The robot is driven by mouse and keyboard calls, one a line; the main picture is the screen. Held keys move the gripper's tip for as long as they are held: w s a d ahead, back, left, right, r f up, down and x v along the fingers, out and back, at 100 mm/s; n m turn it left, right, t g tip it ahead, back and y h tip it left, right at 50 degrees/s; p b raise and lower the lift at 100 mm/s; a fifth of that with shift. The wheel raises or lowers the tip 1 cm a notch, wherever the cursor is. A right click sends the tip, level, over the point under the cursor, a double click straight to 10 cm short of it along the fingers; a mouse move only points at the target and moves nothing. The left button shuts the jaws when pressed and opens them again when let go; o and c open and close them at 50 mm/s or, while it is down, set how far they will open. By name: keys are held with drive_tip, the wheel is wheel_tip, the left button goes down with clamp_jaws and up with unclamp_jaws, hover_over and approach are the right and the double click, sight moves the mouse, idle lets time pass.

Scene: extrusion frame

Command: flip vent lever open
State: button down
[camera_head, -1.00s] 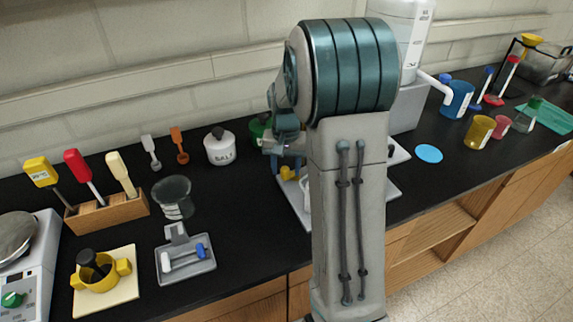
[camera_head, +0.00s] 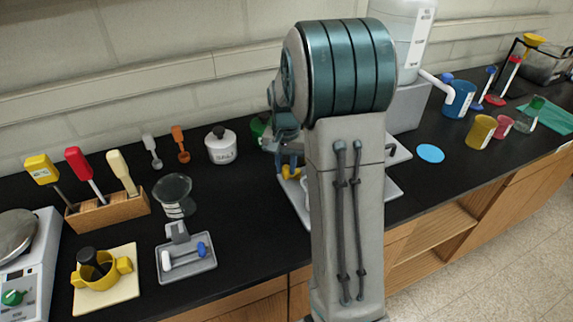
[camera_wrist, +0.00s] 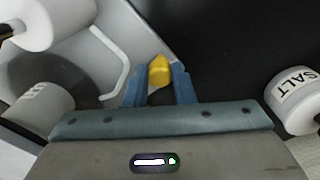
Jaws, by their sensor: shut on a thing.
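A small yellow piece, which I take to be the vent lever (camera_wrist: 159,70), sits between my blue fingertips in the wrist view. My gripper (camera_wrist: 159,82) is shut on it. In the head view the yellow piece (camera_head: 291,173) shows just left of my arm, with my gripper (camera_head: 290,160) right above it. My arm hides most of the grey apparatus tray (camera_head: 293,197) there. I cannot tell the lever's exact angle.
The white salt jar (camera_wrist: 297,98) stands close on the right in the wrist view. A white bent handle (camera_wrist: 112,60) and a white cylinder (camera_wrist: 55,22) are on the left. The black bench between jar and tray is clear.

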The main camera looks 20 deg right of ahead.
sight(286, 167)
drive_tip(key=c, duration=1.2)
unclamp_jaws()
drive_tip(key=shift+w+d, duration=0.1)
wheel_tip(286, 167, up, 14)
drive_tip(key=b, duration=0.1)
